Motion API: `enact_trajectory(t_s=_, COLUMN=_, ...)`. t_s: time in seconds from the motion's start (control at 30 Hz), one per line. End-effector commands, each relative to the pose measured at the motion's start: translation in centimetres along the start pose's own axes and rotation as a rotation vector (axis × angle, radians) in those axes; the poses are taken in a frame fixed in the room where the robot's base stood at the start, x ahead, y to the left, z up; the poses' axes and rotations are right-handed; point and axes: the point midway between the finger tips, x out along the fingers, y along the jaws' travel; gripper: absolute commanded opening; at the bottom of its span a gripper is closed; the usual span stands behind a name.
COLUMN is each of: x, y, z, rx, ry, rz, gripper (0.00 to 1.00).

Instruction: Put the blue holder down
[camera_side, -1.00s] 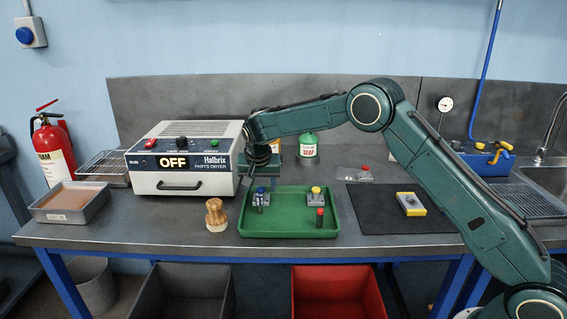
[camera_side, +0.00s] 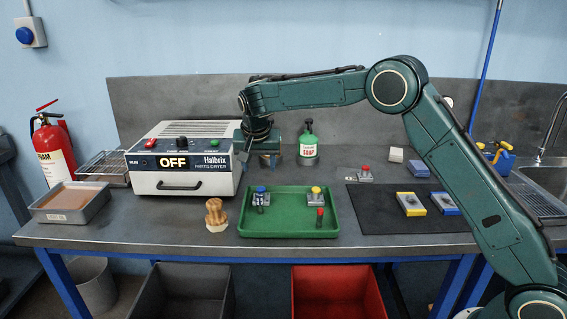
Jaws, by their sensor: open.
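A grey block with blue edges (camera_side: 445,203), which looks like the blue holder, lies on the dark mat (camera_side: 375,221) at the right. Beside it on the left lies a similar block with yellow edges (camera_side: 411,203). A grey piece with a blue knob (camera_side: 261,197) stands in the green tray (camera_side: 290,233); I cannot tell whether it counts as a holder. My gripper (camera_side: 270,159) is open, behind the tray and right of the dryer, apart from both blue-marked pieces. Its fingertips are small and partly unclear, and I see nothing held.
The parts dryer (camera_side: 180,183) stands left of my gripper, and a green soap bottle (camera_side: 308,140) just right of it.

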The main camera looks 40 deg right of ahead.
Motion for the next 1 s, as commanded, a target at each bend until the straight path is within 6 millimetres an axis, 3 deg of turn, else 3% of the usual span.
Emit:
enact_trajectory(t_s=0.3, x=-0.1, y=0.1, z=0.0, rx=-0.001, ry=0.000, rz=-0.001, gripper=0.54)
enact_trajectory(t_s=0.47, x=-1.1, y=0.6, z=-0.1, rx=-0.015, ry=0.000, rz=-0.010, gripper=0.54)
enact_trajectory(t_s=0.67, x=-4.4, y=2.6, z=0.1, rx=-0.062, ry=0.000, rz=-0.035, gripper=0.54)
enact_trajectory(t_s=1.0, x=-11.6, y=8.4, z=2.0, rx=-0.190, ry=0.003, rz=-0.100, gripper=0.54)
